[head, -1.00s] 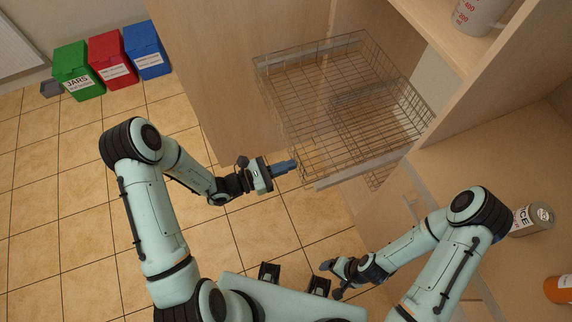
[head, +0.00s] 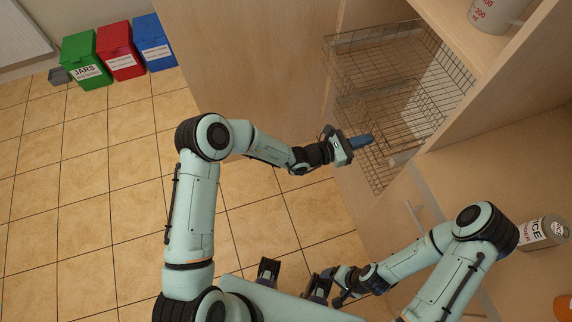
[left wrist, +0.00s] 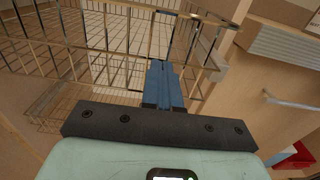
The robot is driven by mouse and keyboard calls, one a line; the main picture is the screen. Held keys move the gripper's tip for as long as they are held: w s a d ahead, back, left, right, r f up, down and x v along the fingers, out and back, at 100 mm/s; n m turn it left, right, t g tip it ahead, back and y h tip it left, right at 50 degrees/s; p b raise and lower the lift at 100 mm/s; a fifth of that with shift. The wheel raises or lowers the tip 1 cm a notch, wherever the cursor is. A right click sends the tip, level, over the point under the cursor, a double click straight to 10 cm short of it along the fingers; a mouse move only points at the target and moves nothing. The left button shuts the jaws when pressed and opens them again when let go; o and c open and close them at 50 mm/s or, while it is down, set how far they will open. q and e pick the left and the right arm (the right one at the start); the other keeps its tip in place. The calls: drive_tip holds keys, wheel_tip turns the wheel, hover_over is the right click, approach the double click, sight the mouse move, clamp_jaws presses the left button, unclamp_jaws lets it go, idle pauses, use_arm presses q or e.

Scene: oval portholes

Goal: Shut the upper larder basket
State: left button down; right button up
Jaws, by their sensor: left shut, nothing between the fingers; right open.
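The upper larder basket (head: 410,62) is a wire basket in the tall wooden cabinet, now lying mostly back between its side walls. Its front wires also show in the left wrist view (left wrist: 95,60). My left gripper (head: 368,140) is shut and empty, its blue fingers at the basket's front. In the left wrist view the fingertips (left wrist: 163,66) are up against or very close to the front wires; exact contact is hard to tell. My right gripper (head: 335,288) is open and empty, low in front of the cabinet, well away from the basket.
A lower wire basket (head: 380,170) sits beneath the upper one. The wooden side panel (head: 250,70) stands left of the baskets. A shelf with a measuring jug (head: 490,14) is above right, and a tin (head: 541,233) stands on the counter.

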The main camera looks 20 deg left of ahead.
sight(391, 138)
use_arm(q)
drive_tip(key=b+x, duration=0.2)
drive_tip(key=x, duration=0.8)
drive_tip(key=shift+w+d, duration=0.1)
drive_tip(key=shift+d, duration=0.1)
drive_tip(key=shift+w+d, duration=0.15)
drive_tip(key=shift+r, duration=0.15)
use_arm(e)
drive_tip(key=f, duration=0.1)
drive_tip(key=s+f, duration=0.1)
drive_tip(key=shift+f, duration=0.3)
use_arm(q)
drive_tip(key=shift+d+r, duration=0.1)
drive_tip(key=shift+r, duration=0.05)
